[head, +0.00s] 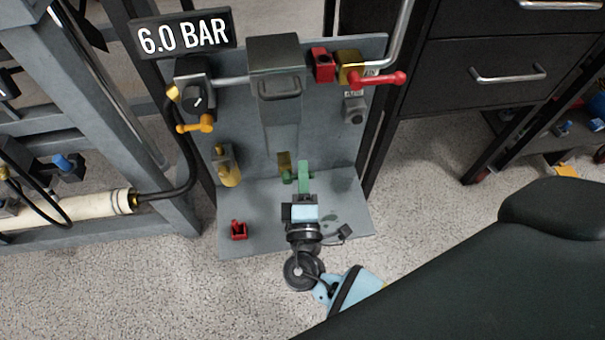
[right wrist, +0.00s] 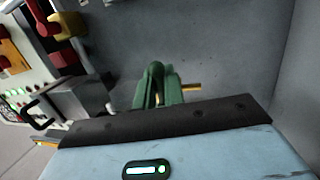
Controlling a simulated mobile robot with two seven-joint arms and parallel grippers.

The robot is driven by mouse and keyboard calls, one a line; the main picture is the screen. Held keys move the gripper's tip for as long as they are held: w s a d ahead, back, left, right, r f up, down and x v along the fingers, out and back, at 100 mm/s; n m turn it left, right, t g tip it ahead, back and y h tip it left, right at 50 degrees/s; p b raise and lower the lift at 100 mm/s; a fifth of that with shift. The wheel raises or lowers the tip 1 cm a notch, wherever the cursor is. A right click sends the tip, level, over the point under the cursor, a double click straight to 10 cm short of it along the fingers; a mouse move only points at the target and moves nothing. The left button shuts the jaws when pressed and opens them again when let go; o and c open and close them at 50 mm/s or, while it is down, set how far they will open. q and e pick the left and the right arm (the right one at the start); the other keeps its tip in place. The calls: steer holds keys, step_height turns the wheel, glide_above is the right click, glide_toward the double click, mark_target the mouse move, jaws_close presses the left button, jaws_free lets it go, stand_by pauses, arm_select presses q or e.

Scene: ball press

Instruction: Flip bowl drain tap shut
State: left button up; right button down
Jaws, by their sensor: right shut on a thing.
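The bowl drain tap's green handle (head: 304,176) is low at the front of the grey panel, beneath the bowl housing, beside a small brass piece (head: 284,161). My right gripper (head: 304,198), with its pale blue body, comes up from below and is shut on the green handle. In the right wrist view the green handle (right wrist: 156,86) stands just past the black front edge of the gripper, with a brass stub (right wrist: 191,87) to its right. The fingertips are hard to make out there. My left gripper is not in view.
A grey box-shaped housing (head: 275,62) hangs above the tap. A red-handled valve (head: 378,79), an orange-handled valve (head: 196,126) and a yellow fitting (head: 227,167) are on the panel. A red clip (head: 239,230) sits on the base plate (head: 265,205). A sign (head: 183,36) reads 6.0 BAR.

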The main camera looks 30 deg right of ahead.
steer(key=shift+s+d+f, duration=0.1)
steer(key=shift+d, duration=0.05)
stand_by(0.3)
steer(key=c, duration=1.6)
jaws_free()
steer(key=shift+o, duration=0.2)
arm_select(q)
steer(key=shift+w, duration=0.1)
